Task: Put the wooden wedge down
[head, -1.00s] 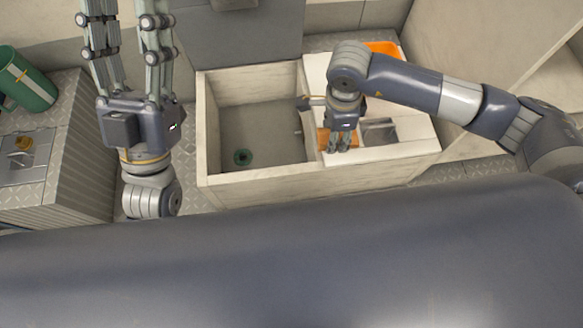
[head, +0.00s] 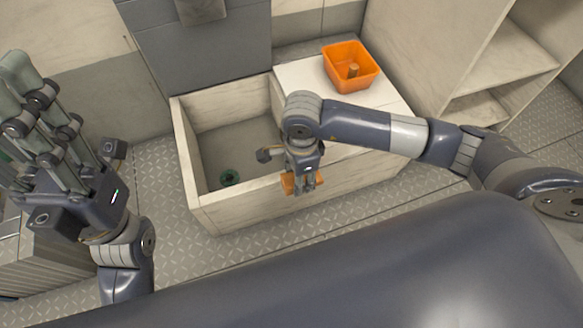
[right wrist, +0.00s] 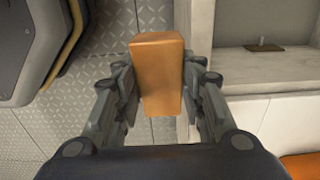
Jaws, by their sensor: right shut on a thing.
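The wooden wedge (right wrist: 157,72) is an orange-brown block held between both fingers of my right gripper (right wrist: 160,90). In the head view my right gripper (head: 302,185) hangs over the front edge of the open pale locker box, with parts of the wedge (head: 288,184) showing on either side of the fingers. The wedge appears clear of any surface, though its underside is hidden. My left gripper (head: 35,90) is at the far left, fingers pointing up, apart and empty.
The open box (head: 205,213) has a green round fitting (head: 230,177) on its floor. An orange bin (head: 350,67) with a wooden piece in it stands on the white top (head: 300,75). Open shelving (head: 500,65) is at right. The tread-plate floor (head: 250,240) in front is clear.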

